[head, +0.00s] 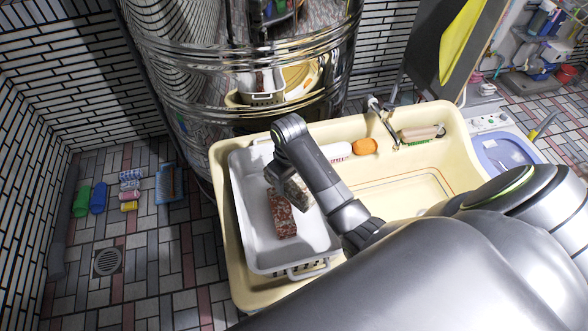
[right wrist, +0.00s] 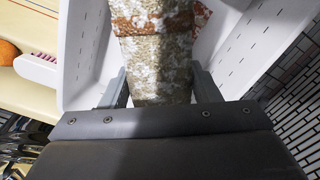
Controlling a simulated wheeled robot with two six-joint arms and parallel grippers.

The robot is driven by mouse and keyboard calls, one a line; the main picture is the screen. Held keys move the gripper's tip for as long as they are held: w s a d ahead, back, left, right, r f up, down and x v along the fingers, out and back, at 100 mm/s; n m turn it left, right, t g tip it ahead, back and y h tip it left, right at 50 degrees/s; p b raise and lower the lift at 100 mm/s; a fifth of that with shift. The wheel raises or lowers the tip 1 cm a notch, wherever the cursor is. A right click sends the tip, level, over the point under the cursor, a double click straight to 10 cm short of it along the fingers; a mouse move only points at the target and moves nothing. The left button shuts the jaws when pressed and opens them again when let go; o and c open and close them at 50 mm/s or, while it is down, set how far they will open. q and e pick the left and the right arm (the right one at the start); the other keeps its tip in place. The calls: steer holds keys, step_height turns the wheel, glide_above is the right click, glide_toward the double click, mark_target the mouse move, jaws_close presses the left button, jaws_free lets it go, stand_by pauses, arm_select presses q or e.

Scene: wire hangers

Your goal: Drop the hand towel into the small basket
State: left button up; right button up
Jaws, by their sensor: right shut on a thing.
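The hand towel (head: 283,222) is a folded cloth mottled in red-brown and white. In the head view it hangs from my right gripper (head: 286,183), inside the outline of the small white basket (head: 247,189). In the right wrist view the towel (right wrist: 155,55) lies between the two fingers of my right gripper (right wrist: 160,82), which are shut on it. The basket's white walls (right wrist: 250,50) show on both sides of it. Whether the towel touches the basket floor I cannot tell. My left gripper is not in view.
The basket sits in a cream sink (head: 222,160) with a tap (head: 380,115). An orange thing (head: 364,146) and a white brush-like thing (head: 337,151) lie beside the basket. A shiny metal drum (head: 180,60) stands behind. Several small rolls and a blue frame (head: 169,184) lie on the tiled floor.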

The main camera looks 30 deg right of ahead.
mark_target(292, 185)
step_height(292, 185, down, 2)
steer(key=shift+w+d+f, duration=0.15)
steer(key=shift+f, duration=0.05)
steer(key=shift+w+d+f, duration=0.1)
steer(key=shift+d+f, duration=0.25)
steer(key=shift+f, duration=0.4)
steer(key=shift+a, duration=0.2)
steer(key=o, duration=1.5)
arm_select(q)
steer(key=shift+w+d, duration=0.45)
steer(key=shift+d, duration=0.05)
arm_select(e)
steer(key=shift+r, duration=0.1)
